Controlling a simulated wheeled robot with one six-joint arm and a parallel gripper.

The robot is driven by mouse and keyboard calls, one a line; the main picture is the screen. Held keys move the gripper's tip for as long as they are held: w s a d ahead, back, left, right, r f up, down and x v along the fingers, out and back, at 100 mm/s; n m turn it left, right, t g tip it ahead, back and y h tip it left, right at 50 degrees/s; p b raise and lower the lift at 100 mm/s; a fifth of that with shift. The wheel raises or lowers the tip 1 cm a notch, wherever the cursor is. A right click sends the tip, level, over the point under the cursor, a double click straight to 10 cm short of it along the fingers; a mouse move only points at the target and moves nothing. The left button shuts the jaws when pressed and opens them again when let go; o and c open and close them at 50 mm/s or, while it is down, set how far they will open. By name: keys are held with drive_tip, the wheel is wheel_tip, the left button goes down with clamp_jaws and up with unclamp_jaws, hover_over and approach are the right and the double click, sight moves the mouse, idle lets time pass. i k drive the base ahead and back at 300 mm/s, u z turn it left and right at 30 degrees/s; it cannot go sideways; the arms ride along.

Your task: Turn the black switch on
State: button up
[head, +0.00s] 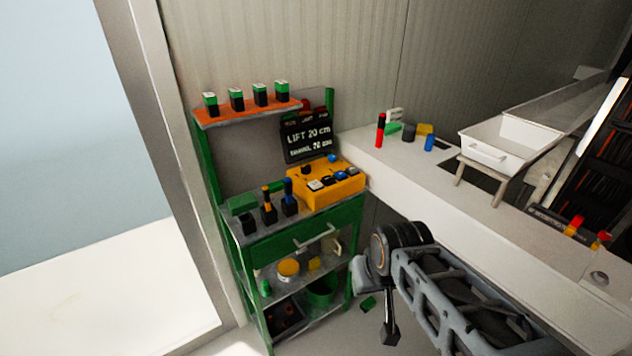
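A yellow control box (345,190) sits on the top of the green workbench. Small black, blue and white controls are on its upper face. A small black control (306,170) stands at its back left, and another dark one is near the front. I cannot tell which is the black switch or its position at this size. My gripper (390,334) hangs down at the lower middle, to the right of the bench and below the box's level in the picture. It is well apart from the box. Its fingers are too small and dark to tell open from shut.
The green bench (306,240) has a handled drawer, lower shelves, and an orange shelf (247,112) with several green-black blocks. A black sign (307,137) stands behind the box. A long white counter (450,215) holds small items and a white tray (497,142).

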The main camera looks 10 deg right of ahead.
sight(305, 169)
drive_tip(key=z, duration=0.35)
drive_tip(key=k, duration=0.45)
drive_tip(key=i, duration=1)
drive_tip(key=u, duration=1.1)
drive_tip(key=i, duration=0.2)
drive_tip(key=u, duration=0.35)
